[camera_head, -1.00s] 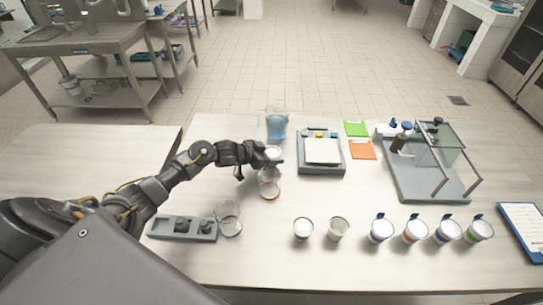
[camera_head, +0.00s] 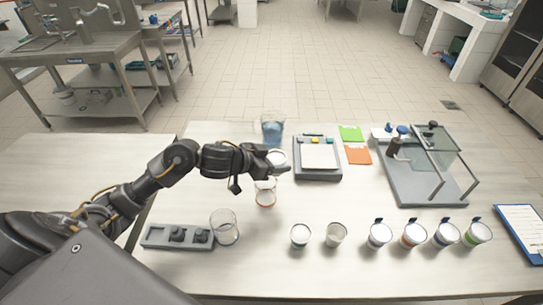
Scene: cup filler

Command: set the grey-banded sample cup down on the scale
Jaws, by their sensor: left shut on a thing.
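My left gripper (camera_head: 279,164) comes in from the left, shut on a small white-topped cup (camera_head: 277,156). It holds the cup just left of the scale; the fingers cover much of the cup, and I cannot make out its band. The scale (camera_head: 318,174) is a grey device with a square white pan (camera_head: 320,156), which is empty. My right gripper is not in view.
Green (camera_head: 351,133) and orange (camera_head: 357,155) cards lie right of the scale. Several cups (camera_head: 378,236) line the front.

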